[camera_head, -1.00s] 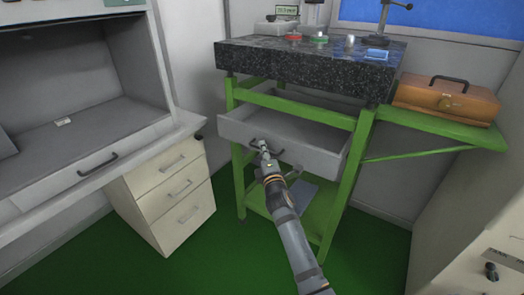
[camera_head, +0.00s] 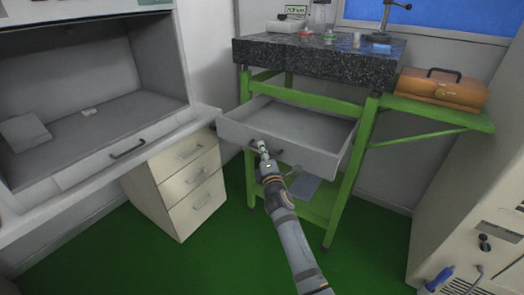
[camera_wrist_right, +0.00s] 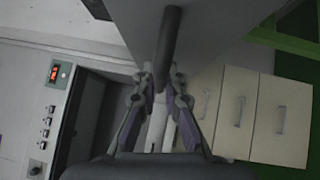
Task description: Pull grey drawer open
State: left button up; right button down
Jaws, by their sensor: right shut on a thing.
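The grey drawer (camera_head: 305,155) sticks out well open under the black speckled stone top of the green-framed table. Its inside looks empty. My right gripper (camera_head: 263,150) is at the dark bar handle on the drawer's front. In the right wrist view the handle (camera_wrist_right: 168,45) runs down between the two fingers of my right gripper (camera_wrist_right: 160,85), which are shut on it. My left gripper is in neither view.
The green table frame (camera_head: 351,160) stands around the drawer. A white drawer cabinet (camera_head: 190,205) and a grey workbench (camera_head: 100,160) are to the left. An orange toolbox (camera_head: 440,90) sits on the right side shelf. Green floor is free in front.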

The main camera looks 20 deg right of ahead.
jog(key=c, duration=1.7)
grip_release()
jog(key=shift+s, duration=0.1)
jog(key=s, duration=0.4)
jog(key=s+a+f, duration=0.1)
jog(key=s, duration=0.6)
jog(key=shift+s+a+f, duration=0.15)
jog(key=shift+s+f, duration=0.15)
jog(key=shift+s, duration=0.05)
